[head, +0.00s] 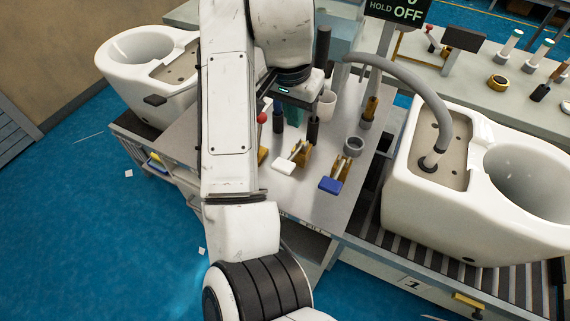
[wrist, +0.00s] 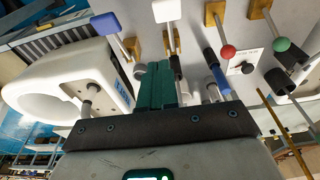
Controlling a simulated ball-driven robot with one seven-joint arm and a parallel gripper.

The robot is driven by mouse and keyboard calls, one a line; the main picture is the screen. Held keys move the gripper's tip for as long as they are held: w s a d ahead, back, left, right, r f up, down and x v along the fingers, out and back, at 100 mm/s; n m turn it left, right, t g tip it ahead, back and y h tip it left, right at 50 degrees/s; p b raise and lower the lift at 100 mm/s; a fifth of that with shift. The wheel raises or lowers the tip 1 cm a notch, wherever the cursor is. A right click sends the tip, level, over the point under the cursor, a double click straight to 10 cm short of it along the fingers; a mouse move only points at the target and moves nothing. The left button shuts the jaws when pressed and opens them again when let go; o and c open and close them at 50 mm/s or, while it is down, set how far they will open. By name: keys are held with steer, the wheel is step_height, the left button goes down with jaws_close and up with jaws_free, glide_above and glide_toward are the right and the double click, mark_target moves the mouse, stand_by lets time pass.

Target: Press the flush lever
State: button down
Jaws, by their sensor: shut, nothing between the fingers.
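Several levers stand on the grey bench, and I cannot tell from their markings which is the flush lever. In the head view, a white-handled lever (head: 285,167) and a blue-handled lever (head: 330,185) sit on yellow-brown mounts near the front edge. A red-ball lever (head: 262,118) shows beside my arm. The wrist view shows the blue handle (wrist: 106,23), white handle (wrist: 166,11), red ball (wrist: 228,51) and a green-ball lever (wrist: 282,44). My gripper (wrist: 158,72), with teal fingers, is shut and empty over the bench, apart from the handles as far as I can see.
A white toilet (head: 470,235) with a grey hose stands on the roller conveyor at right. Another toilet (head: 130,50) stands at left. A grey ring (head: 354,146), a white cup (head: 327,104) and dark upright posts crowd the bench around my gripper. The bench's front strip is clear.

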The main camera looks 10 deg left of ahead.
steer(key=shift+s+a+r, duration=0.3)
steer(key=shift+a+r, duration=0.1)
steer(key=shift+a, duration=0.15)
steer(key=shift+s+a+r, duration=0.25)
steer(key=shift+a+r, duration=0.1)
steer(key=shift+a, duration=0.15)
steer(key=shift+f, duration=0.1)
steer(key=p, duration=0.2)
glide_above(285, 164)
steer(key=f, duration=0.9)
steer(key=shift+w, duration=0.2)
steer(key=f, duration=0.1)
steer(key=f+p, duration=0.1)
steer(key=f, duration=0.1)
steer(key=shift+s+a+f, duration=0.15)
steer(key=shift+s+f, duration=0.05)
steer(key=shift+s, duration=0.2)
steer(key=shift+s+f, duration=0.1)
steer(key=shift+f, duration=0.45)
steer(key=shift+f, duration=0.1)
